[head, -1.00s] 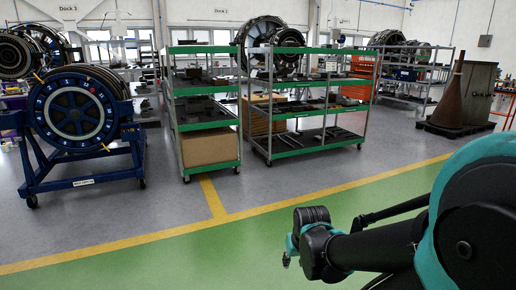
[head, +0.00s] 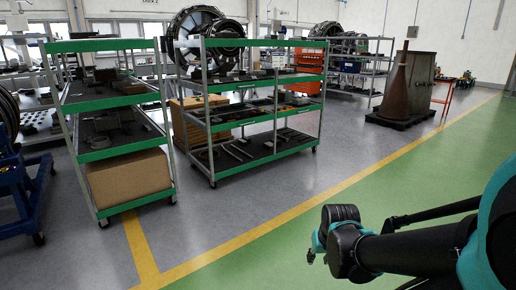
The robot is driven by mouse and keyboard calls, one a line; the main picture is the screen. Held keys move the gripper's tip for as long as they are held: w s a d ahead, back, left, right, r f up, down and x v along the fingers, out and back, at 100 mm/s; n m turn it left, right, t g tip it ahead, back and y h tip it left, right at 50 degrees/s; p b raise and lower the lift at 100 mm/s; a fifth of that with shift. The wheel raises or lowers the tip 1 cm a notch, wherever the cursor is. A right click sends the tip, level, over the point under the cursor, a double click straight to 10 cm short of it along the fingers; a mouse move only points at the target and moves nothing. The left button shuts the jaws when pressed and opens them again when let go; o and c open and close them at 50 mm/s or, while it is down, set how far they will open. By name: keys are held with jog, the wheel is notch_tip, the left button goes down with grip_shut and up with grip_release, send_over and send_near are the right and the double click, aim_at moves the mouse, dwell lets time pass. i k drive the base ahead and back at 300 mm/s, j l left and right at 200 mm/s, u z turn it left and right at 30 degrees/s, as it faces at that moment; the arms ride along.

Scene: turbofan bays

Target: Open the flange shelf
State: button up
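No shelf bears a label that I can read as the flange shelf. A green-edged rack (head: 108,155) stands at the left, with dark parts on its upper levels and a large cardboard box (head: 130,178) on its bottom level. A second green-edged rack (head: 262,170) stands to its right, with dark metal parts and bars on its levels. Both have open sides. My arm reaches in from the right, and its dark and teal end, with my gripper (head: 311,256), is over the green floor, well short of the racks. Its fingers cannot be made out, and it touches nothing.
A blue wheeled stand (head: 22,190) is at the left edge. Behind are a turbofan engine (head: 208,42), an orange cabinet (head: 308,68) and another rack (head: 350,72). A brown cone (head: 398,88) stands on a dark base at the right. The green floor in front is clear.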

aim_at(230, 111)
jog(key=i, duration=2.4)
jog(key=i+u, duration=0.1)
jog(key=i, duration=0.35)
jog(key=i+l+u, duration=0.1)
jog(key=i, duration=0.35)
jog(key=i+l+u, duration=0.1)
jog(key=i, duration=0.35)
jog(key=i+l+u, duration=0.1)
jog(key=i, duration=0.35)
jog(key=i+l+u, duration=0.1)
jog(key=i, duration=0.35)
jog(key=i+l+u, duration=0.1)
jog(key=i+l, duration=0.25)
jog(key=i+j, duration=0.05)
jog(key=i, duration=0.05)
